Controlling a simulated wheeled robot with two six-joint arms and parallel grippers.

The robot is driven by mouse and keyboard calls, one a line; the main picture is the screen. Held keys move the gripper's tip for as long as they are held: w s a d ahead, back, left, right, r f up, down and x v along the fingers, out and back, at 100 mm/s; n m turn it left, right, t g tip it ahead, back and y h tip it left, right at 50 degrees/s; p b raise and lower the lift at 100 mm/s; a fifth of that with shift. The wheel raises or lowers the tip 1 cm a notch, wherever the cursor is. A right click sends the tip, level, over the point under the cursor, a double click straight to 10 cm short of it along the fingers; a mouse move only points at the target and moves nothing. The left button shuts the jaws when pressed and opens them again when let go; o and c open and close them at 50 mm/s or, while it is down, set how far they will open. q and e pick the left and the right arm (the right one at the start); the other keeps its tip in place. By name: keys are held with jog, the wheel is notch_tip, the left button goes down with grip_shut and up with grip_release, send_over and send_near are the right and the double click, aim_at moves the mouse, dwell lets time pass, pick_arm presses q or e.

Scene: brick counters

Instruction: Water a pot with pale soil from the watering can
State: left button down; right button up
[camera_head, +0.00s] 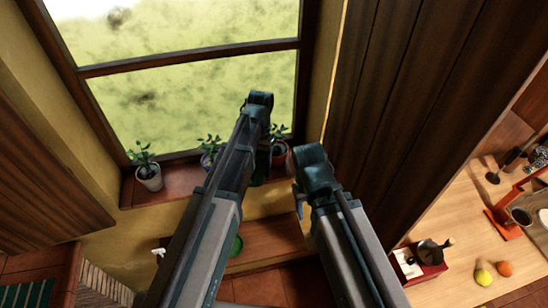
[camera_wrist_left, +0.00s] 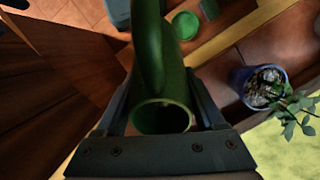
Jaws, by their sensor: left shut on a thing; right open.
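My left gripper (camera_head: 262,125) is shut on the green watering can (camera_wrist_left: 150,60), which fills the middle of the left wrist view with its round opening facing the camera. In the head view the arm hides most of the can; a bit of green (camera_head: 258,178) shows beside it. A white pot (camera_head: 149,179), a blue pot (camera_head: 209,158) and a reddish pot (camera_head: 279,157) with plants stand on the window sill. The blue pot also shows in the left wrist view (camera_wrist_left: 240,80), apart from the can, with greyish, pale-flecked soil. My right gripper (camera_head: 304,188) is open, right of the reddish pot.
A green round dish (camera_head: 236,246) lies on the wooden ledge (camera_head: 275,240) below the sill (camera_head: 180,186). A dark wooden panel stands to the right. A counter (camera_head: 450,215) beyond it holds a red box (camera_head: 425,268), a lemon (camera_head: 483,277) and an orange (camera_head: 505,268).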

pick_arm(q)
jog(key=shift+s+f+t+b, duration=0.3)
jog(key=shift+f+t+b, duration=0.15)
jog(key=shift+f, duration=0.25)
jog(key=shift+w+f+t, duration=0.1)
jog(key=shift+f+t, duration=0.1)
jog(key=shift+t, duration=0.05)
jog(key=shift+a+f+t+b, duration=0.1)
jog(key=shift+f+t+b, duration=0.3)
jog(key=shift+f+b, duration=0.45)
jog(key=shift+f+t+h, duration=0.1)
jog(key=shift+t+h, duration=0.2)
jog(key=shift+f+b, duration=0.65)
jog(key=shift+b, duration=0.05)
jog(key=shift+f+t+b, duration=0.3)
jog(key=shift+t+b, duration=0.1)
jog(key=shift+t, duration=0.2)
jog(key=shift+f+t+b, duration=0.3)
jog(key=shift+f+b, duration=0.25)
jog(key=shift+b, duration=0.05)
jog(key=shift+w+f+t+b, duration=0.15)
jog(key=shift+f+t+b, duration=0.3)
jog(key=shift+b, duration=0.15)
